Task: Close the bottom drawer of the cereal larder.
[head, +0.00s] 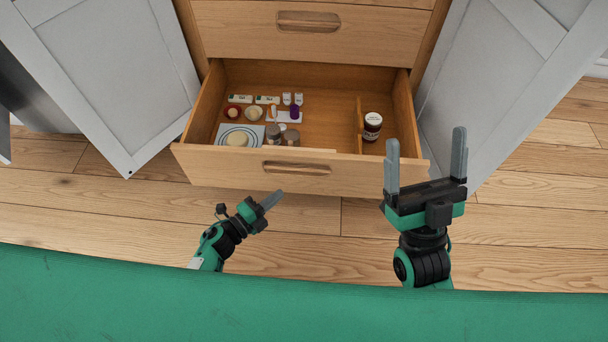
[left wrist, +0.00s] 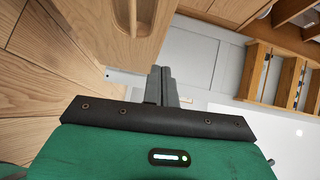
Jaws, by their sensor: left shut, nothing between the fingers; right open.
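The bottom drawer (head: 220,165) of the wooden larder stands pulled out in the head view, with its recessed handle (head: 296,168) on the front. My left gripper (head: 275,196) is shut and empty, just in front of and below the drawer front, left of its middle. Whether it touches the front cannot be told. In the left wrist view my left gripper (left wrist: 161,75) shows its fingers together beside a wooden front with a handle slot (left wrist: 128,12). My right gripper (head: 425,150) is open and empty, near the drawer's right front corner.
The drawer holds a jar (head: 372,126), small boxes, bowls and a plate (head: 238,138). A closed drawer (head: 310,45) sits above. Grey doors stand open at the left (head: 110,80) and right (head: 490,80). Bare wooden floor (head: 130,215) lies in front.

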